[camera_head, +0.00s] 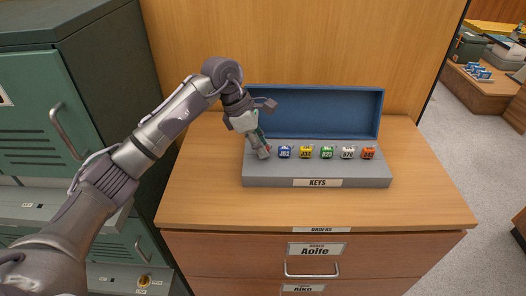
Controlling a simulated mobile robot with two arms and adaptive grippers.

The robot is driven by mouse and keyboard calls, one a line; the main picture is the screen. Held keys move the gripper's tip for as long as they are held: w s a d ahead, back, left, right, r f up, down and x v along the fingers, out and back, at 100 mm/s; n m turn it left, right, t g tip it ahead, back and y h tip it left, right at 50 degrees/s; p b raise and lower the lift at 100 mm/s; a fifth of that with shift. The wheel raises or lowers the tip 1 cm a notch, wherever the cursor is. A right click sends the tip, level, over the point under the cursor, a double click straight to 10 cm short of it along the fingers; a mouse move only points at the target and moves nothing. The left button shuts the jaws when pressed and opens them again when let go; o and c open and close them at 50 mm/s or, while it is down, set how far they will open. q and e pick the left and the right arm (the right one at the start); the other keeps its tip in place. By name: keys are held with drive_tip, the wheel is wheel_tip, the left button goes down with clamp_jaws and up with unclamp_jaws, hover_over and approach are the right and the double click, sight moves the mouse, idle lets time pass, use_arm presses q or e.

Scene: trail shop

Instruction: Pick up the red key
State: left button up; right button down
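An open grey key box (265,182) with a blue-lined lid and a "KEYS" label stands on a wooden drawer cabinet. A row of coloured key tags sits on it: blue (285,152), yellow (306,152), green (327,152), white (347,153) and orange (368,153). My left gripper (262,150) reaches down at the left end of this row, left of the blue tag. A small bit of red shows by its fingertips; most of whatever is there is hidden by the fingers. Whether the fingers are closed on it is unclear. My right gripper is out of view.
The wooden cabinet top (210,200) is clear around the key box. The box's raised lid (330,112) stands behind the tags, close to my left gripper. Green metal cabinets (90,85) stand on the left. Grey floor (450,150) lies open on the right.

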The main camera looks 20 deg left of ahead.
use_arm(q)
clamp_jaws()
